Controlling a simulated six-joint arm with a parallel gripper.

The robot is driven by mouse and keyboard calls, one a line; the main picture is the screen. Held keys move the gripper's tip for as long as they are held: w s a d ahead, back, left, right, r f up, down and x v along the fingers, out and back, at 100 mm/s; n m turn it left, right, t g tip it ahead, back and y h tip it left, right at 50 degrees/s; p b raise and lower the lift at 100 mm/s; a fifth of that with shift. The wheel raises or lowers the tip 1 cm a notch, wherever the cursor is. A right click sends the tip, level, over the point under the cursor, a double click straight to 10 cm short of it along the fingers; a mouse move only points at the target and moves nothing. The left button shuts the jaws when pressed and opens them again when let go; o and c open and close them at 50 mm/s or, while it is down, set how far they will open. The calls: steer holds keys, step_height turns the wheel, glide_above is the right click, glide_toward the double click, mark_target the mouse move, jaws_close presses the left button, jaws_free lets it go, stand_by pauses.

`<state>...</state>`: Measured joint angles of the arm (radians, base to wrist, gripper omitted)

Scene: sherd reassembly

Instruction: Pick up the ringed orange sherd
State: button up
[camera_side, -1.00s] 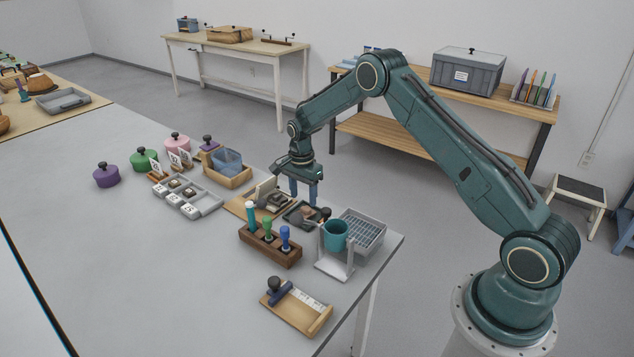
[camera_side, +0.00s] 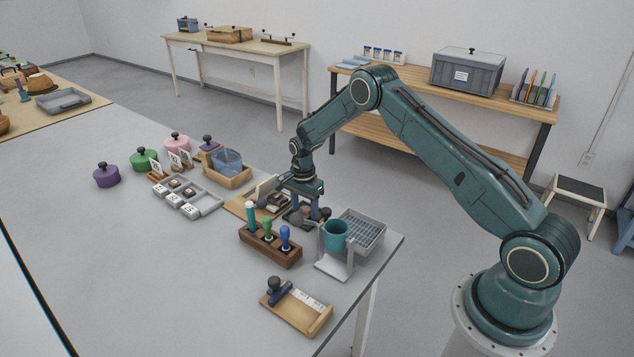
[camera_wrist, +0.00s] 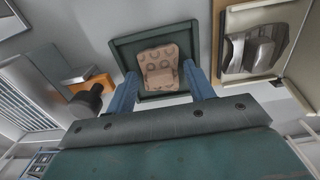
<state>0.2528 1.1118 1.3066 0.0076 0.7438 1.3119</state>
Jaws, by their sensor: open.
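The ringed orange sherd (camera_wrist: 159,66) lies in a small dark green tray (camera_wrist: 123,43) in the wrist view. It is tan-orange with ring marks, and its lower part looks like a raised edge or a second face. My gripper (camera_wrist: 162,80) is open, with one blue finger on each side of the sherd. I cannot tell whether the fingers touch it. In the side view my gripper (camera_side: 307,218) is low over the tray, and the sherd is mostly hidden there.
A wooden board with dark pieces (camera_wrist: 250,52) stands close right of the tray in the wrist view. A black-knobbed tool (camera_wrist: 88,98) is close on the left. In the side view, a teal cup (camera_side: 335,236), a grey rack (camera_side: 362,230) and a stamp block (camera_side: 270,245) stand nearby.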

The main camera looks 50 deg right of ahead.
mark_target(305, 209)
steer(key=c, duration=0.8)
steer(key=shift+r, duration=0.1)
step_height(305, 209, up, 20)
steer(key=shift+f, duration=0.1)
stand_by(0.3)
stand_by(0.5)
